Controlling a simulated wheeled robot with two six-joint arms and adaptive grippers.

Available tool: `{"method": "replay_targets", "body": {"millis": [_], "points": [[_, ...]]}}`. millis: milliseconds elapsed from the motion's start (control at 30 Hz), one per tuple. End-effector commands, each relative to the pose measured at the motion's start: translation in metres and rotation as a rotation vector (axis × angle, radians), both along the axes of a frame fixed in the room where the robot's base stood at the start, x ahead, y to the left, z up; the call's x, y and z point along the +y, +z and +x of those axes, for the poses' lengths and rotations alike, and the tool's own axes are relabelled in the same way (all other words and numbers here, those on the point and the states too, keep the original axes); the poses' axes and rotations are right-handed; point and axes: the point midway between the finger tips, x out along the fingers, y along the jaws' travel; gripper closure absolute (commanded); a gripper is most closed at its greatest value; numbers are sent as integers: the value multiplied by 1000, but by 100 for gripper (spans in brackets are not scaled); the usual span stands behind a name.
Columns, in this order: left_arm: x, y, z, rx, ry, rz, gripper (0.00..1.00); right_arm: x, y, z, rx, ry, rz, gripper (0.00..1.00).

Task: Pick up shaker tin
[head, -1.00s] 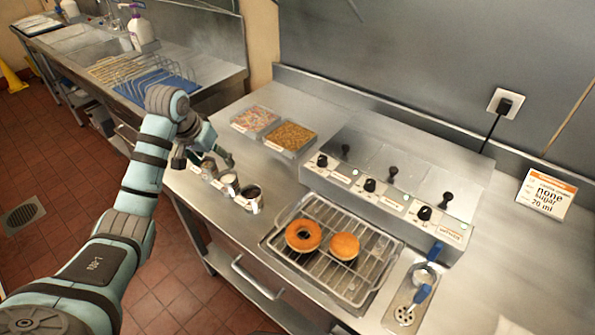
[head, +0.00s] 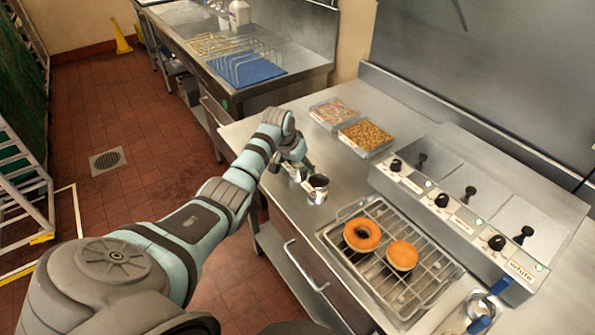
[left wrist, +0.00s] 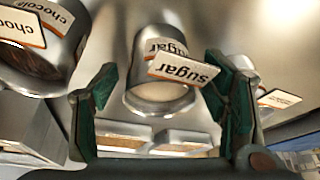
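A metal shaker tin labelled sugar (left wrist: 160,75) stands between the two green-padded fingers of my left gripper (left wrist: 162,98) in the left wrist view. The fingers are spread, with a gap on each side of the tin. A tin labelled chocolate (left wrist: 40,45) stands beside it at the upper left. In the head view, the dark-topped tin (head: 318,186) is in clear sight near the counter's front edge. A second tin (head: 297,173) is partly hidden by my left gripper (head: 300,164). My right gripper is in neither view.
Two topping trays (head: 366,137) stand behind the tins. A wire rack (head: 352,210) with two doughnuts lies to the right, in front of a dispenser with several knobs (head: 441,200). A blue mat with a wire rack (head: 245,68) is on the far counter.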

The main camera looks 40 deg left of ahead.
Motion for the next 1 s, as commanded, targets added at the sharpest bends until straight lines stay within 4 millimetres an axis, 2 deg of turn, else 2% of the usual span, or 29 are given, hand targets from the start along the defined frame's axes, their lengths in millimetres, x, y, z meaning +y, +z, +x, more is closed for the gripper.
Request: {"method": "replay_targets", "body": {"millis": [33, 67, 300, 533, 667, 767, 867, 1000], "points": [[0, 0, 0, 0, 0, 0, 42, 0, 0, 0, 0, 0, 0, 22], [0, 0, 0, 0, 0, 0, 47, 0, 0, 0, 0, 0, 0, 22], [0, 1, 0, 0, 0, 0, 85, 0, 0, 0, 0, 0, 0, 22], [0, 1, 0, 0, 0, 0, 87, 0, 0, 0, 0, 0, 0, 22], [0, 9, 1, -2, 0, 0, 87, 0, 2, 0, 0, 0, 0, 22], [0, 24, 1, -3, 0, 0, 87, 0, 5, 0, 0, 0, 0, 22], [1, 50, 1, -6, -1, 2, 87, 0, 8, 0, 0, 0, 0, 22], [0, 104, 2, -8, 0, 1, 87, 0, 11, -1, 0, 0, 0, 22]]}}
